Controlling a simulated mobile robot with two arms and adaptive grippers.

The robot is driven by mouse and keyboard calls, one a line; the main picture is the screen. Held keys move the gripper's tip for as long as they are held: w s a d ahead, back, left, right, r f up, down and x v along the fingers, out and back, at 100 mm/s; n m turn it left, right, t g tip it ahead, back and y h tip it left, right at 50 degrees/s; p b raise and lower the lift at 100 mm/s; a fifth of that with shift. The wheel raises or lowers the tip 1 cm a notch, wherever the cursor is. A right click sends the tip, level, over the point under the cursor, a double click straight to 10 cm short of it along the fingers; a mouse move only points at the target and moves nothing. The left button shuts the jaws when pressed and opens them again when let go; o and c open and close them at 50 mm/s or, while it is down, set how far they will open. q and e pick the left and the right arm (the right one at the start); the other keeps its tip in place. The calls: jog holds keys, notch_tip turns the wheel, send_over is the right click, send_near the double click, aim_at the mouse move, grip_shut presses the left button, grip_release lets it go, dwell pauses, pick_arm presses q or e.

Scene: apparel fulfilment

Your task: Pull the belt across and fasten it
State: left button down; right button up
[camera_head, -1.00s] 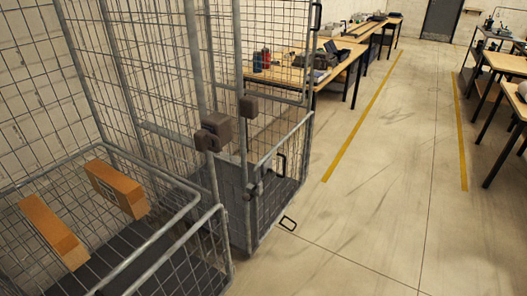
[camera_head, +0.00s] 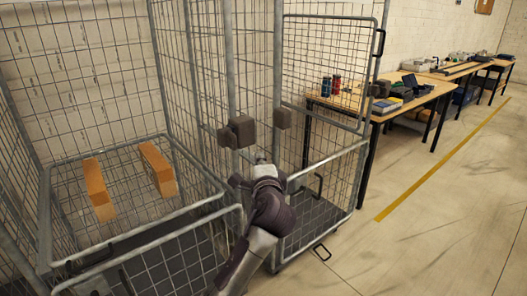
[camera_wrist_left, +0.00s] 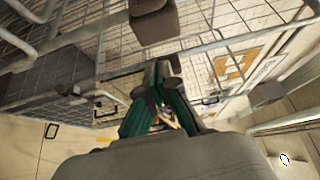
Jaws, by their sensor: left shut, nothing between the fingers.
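Two roll cages stand side by side. A brown-grey block (camera_head: 237,132) sits on the post between them, and a smaller block (camera_head: 282,118) sits to its right. They could be the belt's fittings, but I cannot make out a strap. My left gripper (camera_head: 262,158) is just below and right of the larger block, its fingers mostly hidden by my wrist. In the left wrist view, its fingers (camera_wrist_left: 161,72) are together with nothing between them. One block (camera_wrist_left: 153,20) shows above the fingertips and another block (camera_wrist_left: 267,93) to their right. My right gripper is not in view.
The left cage holds two orange-brown boxes (camera_head: 98,189) (camera_head: 158,169) on its mesh. The right cage has a half-height front gate (camera_head: 325,190) with black handles. A workbench (camera_head: 405,100) with tools stands behind it. Open floor (camera_head: 430,230) lies to the right.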

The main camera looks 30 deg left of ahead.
aim_at(241, 138)
pick_arm(q)
jog(key=p+x, duration=0.1)
jog(key=x, duration=0.9)
jog(key=shift+w+a+r, duration=0.1)
jog(key=shift+a, duration=0.3)
jog(key=s, duration=0.1)
jog(key=s+a+p, duration=0.1)
jog(key=s, duration=0.1)
jog(key=shift+s+a+p, duration=0.25)
jog(key=shift+a+p, duration=0.05)
jog(key=shift+a, duration=0.1)
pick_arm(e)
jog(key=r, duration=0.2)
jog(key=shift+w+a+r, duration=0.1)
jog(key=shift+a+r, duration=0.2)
pick_arm(q)
jog(key=shift+s+a, duration=0.1)
